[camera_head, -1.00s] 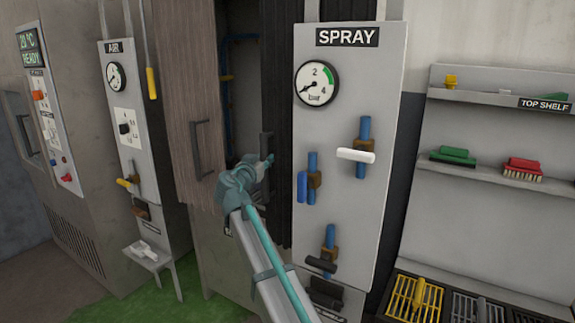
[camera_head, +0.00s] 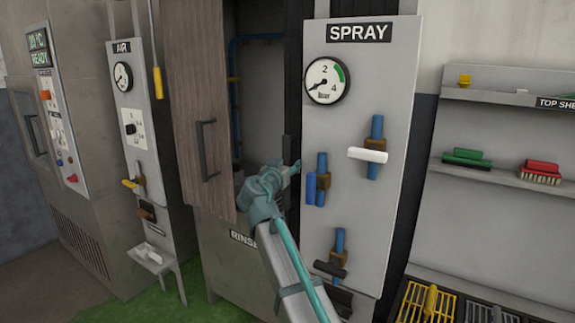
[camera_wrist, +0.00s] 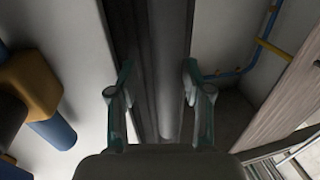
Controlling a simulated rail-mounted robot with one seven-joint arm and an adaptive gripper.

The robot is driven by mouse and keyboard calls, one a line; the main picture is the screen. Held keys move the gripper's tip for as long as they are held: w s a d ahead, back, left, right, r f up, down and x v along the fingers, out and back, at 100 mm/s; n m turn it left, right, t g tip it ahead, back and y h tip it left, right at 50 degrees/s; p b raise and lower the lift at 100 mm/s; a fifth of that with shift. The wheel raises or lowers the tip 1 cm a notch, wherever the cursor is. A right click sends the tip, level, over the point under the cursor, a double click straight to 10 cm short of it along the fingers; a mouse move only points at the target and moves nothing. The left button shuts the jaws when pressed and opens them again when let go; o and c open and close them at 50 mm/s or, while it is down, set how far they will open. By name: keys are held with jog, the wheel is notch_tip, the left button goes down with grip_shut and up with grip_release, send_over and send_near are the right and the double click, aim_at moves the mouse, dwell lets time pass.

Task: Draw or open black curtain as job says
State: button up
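The black curtain (camera_head: 294,65) is a narrow dark strip along the right side of the booth opening, bunched beside the SPRAY panel. A dark upright bar (camera_head: 288,151) stands at its leading edge. My gripper (camera_head: 291,168) is at this bar. In the wrist view the bar (camera_wrist: 170,70) rises between the spread fingers of my gripper (camera_wrist: 156,85). The right finger lies close against the bar's edge; contact cannot be told for sure. The left finger stands apart from it, over the dark strip near the grey panel.
The SPRAY panel (camera_head: 359,100), with a gauge and several valve handles, stands close right of my gripper. A wooden door with a handle (camera_head: 205,150) stands left of the opening. A blue pipe (camera_head: 233,90) runs inside. Shelves with brushes (camera_head: 465,157) are at the right.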

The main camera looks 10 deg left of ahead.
jog(key=shift+a, duration=0.15)
jog(key=v, duration=1.2)
dwell(0.3)
